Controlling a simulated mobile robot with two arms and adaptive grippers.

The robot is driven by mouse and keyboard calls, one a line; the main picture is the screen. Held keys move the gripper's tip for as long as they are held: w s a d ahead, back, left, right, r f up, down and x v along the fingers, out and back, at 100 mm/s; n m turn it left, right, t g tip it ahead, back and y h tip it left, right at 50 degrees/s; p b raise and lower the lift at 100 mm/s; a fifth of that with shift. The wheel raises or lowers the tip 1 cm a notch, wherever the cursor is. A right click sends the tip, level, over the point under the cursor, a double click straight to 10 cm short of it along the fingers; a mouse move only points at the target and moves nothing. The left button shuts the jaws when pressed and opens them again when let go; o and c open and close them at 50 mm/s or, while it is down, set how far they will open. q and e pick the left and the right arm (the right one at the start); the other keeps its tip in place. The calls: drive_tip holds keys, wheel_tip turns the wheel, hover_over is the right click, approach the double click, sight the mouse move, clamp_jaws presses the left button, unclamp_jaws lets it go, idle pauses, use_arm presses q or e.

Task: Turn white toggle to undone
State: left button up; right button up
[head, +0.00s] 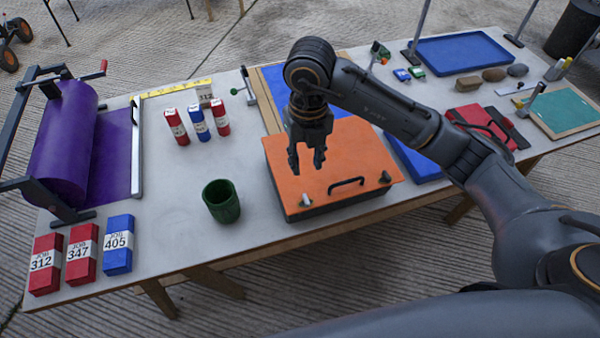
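The white toggle (306,201) is a small pale knob near the front left edge of the orange lid (345,165), on a dark box (330,209). It is too small to tell which way it is turned. A black handle (347,184) sits at the front middle of the lid, and a dark grey toggle (385,177) is at the front right. My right gripper (307,167) points down over the lid's left part, behind the white toggle in the picture. Its fingers are apart with nothing between them. My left gripper is not in view.
A green cup (221,201) stands left of the box. Several red and blue blocks stand farther left, near a purple roller (64,140). A blue tray (415,158) and red folder-like item (480,127) lie to the right. The table (160,215) is clear around the cup.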

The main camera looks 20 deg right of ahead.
sight(306, 198)
drive_tip(key=f+p, duration=0.3)
drive_tip(key=f, duration=0.9)
drive_tip(key=shift+s+f, duration=0.15)
drive_tip(key=shift+s, duration=0.05)
drive_tip(key=shift+f, duration=0.65)
clamp_jaws()
